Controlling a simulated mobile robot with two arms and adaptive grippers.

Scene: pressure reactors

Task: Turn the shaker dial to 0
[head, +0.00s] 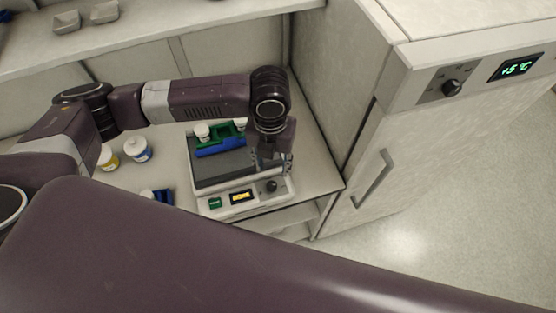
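The shaker (222,208) is a pale box with a dark platform on the worktop. Its front panel has a green button (215,203), a lit yellow display (242,197) too small to read surely, and a black round dial (271,186) at the right. I cannot read the dial's setting. My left gripper (274,168) points down over the right part of the shaker, just behind the dial in the picture. Its fingers are small and dark, and I cannot tell whether they are apart or whether they touch anything. My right gripper is out of view.
A green rack (228,133) and a blue piece (220,148) sit on the shaker platform with white-capped vials (202,131). Jars (137,150) stand to the left. A fridge-like cabinet (385,150) with a knob (452,88) and green display (516,67) stands close on the right.

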